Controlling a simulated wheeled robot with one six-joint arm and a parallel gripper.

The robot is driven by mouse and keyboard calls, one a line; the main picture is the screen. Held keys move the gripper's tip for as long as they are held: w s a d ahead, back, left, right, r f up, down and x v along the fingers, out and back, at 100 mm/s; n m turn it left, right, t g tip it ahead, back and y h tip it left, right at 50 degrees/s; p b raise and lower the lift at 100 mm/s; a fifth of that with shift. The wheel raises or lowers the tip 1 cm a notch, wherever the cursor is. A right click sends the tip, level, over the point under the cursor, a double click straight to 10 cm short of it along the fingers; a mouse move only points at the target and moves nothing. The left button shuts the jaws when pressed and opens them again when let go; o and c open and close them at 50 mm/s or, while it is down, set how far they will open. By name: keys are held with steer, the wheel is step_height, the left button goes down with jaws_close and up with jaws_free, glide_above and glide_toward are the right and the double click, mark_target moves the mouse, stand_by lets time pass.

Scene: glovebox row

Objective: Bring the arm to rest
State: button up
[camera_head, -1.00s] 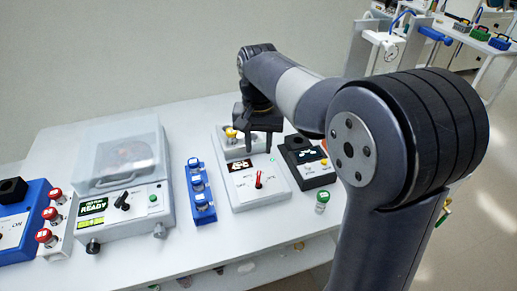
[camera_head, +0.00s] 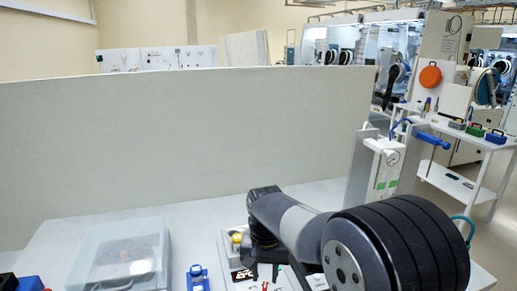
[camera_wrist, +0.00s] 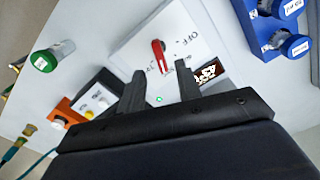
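My gripper (camera_wrist: 160,78) hangs over the white device with a red switch (camera_wrist: 158,57) marked OFF. Its two fingers are apart with nothing between them in the wrist view. In the head view my gripper (camera_head: 264,272) is low in the picture, above the same device (camera_head: 240,262), near a yellow-topped part (camera_head: 237,238). My arm reaches out bent over the bench from the lower right. The fingertips appear above the device's face; I cannot tell the exact gap.
A green-capped vial (camera_wrist: 45,60) stands beside the device. A blue rack (camera_wrist: 262,30) holds blue-capped vials. A clear-lidded machine (camera_head: 125,255) is at left. A grey panel (camera_head: 180,150) closes the bench's back.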

mark_target(264, 288)
step_height(264, 288, down, 5)
steer(key=shift+r, duration=0.15)
steer(key=shift+n, duration=1.1)
steer(key=shift+r, duration=0.1)
